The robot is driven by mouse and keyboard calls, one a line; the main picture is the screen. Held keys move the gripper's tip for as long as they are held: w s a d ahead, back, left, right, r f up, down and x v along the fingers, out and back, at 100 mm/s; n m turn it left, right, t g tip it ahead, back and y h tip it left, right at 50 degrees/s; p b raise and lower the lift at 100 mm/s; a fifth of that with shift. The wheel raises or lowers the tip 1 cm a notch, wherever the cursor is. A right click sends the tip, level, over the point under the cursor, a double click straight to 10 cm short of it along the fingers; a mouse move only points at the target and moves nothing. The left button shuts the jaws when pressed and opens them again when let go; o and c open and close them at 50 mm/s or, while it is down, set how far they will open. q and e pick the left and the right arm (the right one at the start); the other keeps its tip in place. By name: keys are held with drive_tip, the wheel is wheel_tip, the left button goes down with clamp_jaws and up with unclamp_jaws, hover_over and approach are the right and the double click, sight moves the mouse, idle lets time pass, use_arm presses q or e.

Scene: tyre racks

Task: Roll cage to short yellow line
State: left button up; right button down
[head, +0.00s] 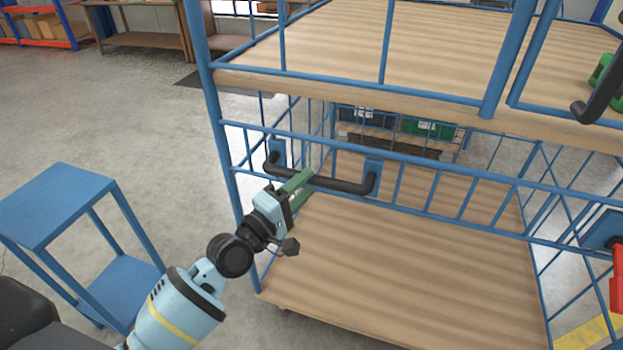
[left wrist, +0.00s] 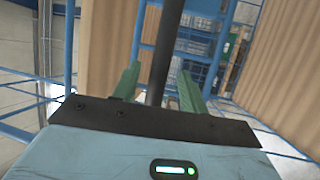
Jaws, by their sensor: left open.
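The roll cage (head: 400,105) has a blue tube frame with wooden shelves and stands in front of me. A black handle (head: 335,184) is fixed to its near side by blue plates. My left gripper (head: 300,187) is open at the left part of this handle. In the left wrist view the black handle bar (left wrist: 165,45) passes between the two green fingers of the gripper (left wrist: 160,92), with gaps at both sides. A piece of yellow floor marking (head: 592,334) shows at the lower right; whether it is the short line, I cannot tell. My right gripper is not in view.
A small blue table (head: 58,203) stands left of the cage, close to my left arm. A workbench (head: 143,42) and a rack with boxes (head: 40,24) are at the back left. Grey floor (head: 120,115) between is clear. A red part (head: 617,280) shows at the right edge.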

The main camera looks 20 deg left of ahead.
use_arm(q)
drive_tip(key=v, duration=0.4)
drive_tip(key=shift+s+a, duration=0.15)
drive_tip(key=shift+s, duration=0.15)
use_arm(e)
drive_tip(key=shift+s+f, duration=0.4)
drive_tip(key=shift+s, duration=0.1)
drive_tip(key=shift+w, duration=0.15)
use_arm(q)
drive_tip(key=s+f+m+g+y+p, duration=0.25)
drive_tip(key=s+f+m+g, duration=0.35)
drive_tip(key=s+f, duration=1)
drive_tip(key=s+f+m+g+y, duration=0.1)
drive_tip(key=s+f+m, duration=0.3)
drive_tip(key=s, duration=0.5)
drive_tip(key=s+f+m+g+y+p, duration=0.1)
drive_tip(key=s+f+m+g+y, duration=0.1)
drive_tip(key=s+f, duration=0.4)
drive_tip(key=s+a+m+y, duration=0.1)
drive_tip(key=s+m, duration=0.1)
drive_tip(key=s, duration=0.1)
drive_tip(key=shift+s+f, duration=0.2)
drive_tip(key=shift+f, duration=0.05)
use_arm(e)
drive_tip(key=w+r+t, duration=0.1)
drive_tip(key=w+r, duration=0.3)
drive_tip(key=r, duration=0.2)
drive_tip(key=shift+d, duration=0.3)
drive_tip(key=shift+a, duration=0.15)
